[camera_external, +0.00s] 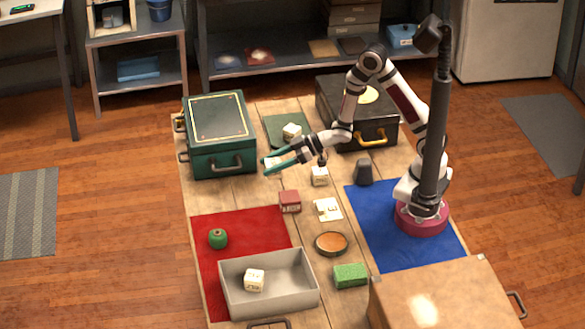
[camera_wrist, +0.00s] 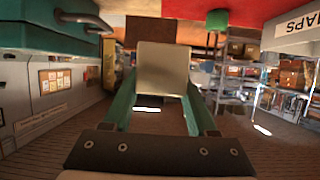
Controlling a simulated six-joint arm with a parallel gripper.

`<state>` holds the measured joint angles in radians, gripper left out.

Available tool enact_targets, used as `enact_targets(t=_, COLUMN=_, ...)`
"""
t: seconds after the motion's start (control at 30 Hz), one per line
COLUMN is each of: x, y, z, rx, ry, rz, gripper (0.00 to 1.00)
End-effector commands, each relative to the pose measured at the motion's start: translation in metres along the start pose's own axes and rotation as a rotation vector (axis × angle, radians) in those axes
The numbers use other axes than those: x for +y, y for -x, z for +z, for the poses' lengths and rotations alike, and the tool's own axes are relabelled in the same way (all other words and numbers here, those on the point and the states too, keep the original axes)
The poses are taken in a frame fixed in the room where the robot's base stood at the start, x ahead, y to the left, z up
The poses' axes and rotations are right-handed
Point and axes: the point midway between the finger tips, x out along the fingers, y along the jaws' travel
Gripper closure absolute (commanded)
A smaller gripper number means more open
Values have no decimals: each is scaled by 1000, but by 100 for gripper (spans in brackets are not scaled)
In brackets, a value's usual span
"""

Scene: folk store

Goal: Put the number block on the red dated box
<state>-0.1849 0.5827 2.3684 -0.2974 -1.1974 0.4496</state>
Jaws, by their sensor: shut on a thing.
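My gripper (camera_external: 279,163) is at the left of the arm's reach, above the table beside the green case. Its green fingers are shut on a pale block (camera_wrist: 162,75), seen plain-faced between them in the wrist view; no number shows on that face. In the external view the block is mostly hidden by the fingers. The small dark red box (camera_external: 290,201) sits on the wooden table, below and slightly right of my gripper in the picture. Any date on it is too small to read. The held block is apart from the red box.
Cream blocks stand on the green mat (camera_external: 275,122), near the table's middle (camera_external: 320,177), and in the grey tray (camera_external: 230,295). The green case (camera_external: 220,150) stands left, the black case (camera_external: 375,130) behind right. A white card (camera_external: 327,209) lies right of the red box.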

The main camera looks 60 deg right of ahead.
Motion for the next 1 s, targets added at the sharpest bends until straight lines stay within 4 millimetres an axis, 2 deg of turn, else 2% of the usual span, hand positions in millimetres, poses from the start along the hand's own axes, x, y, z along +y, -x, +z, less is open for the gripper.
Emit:
enact_targets(t=0.03, x=15, y=10, z=-8, rx=5, ry=17, rz=-27, gripper=97)
enact_targets(t=0.1, x=29, y=28, z=-13, rx=4, ry=47, rz=-99, gripper=97)
enact_targets(t=0.23, x=52, y=76, z=-4, rx=1, ry=102, rz=-242, gripper=97)
enact_targets(t=0.33, x=61, y=112, z=12, rx=0, ry=133, rz=-329, gripper=97)
enact_targets(t=0.4, x=64, y=128, z=20, rx=0, ry=147, rz=-363, gripper=97)
enact_targets(t=0.47, x=62, y=132, z=25, rx=0, ry=154, rz=-382, gripper=97)
enact_targets(t=0.57, x=48, y=118, z=32, rx=-1, ry=155, rz=-398, gripper=97)
enact_targets(t=0.7, x=17, y=74, z=44, rx=-2, ry=156, rz=-402, gripper=97)
enact_targets(t=0.8, x=1, y=49, z=51, rx=-2, ry=158, rz=-399, gripper=97)
enact_targets(t=0.93, x=-10, y=31, z=56, rx=-1, ry=158, rz=-393, gripper=97)
enact_targets(t=1.0, x=-12, y=24, z=65, rx=-2, ry=157, rz=-393, gripper=97)
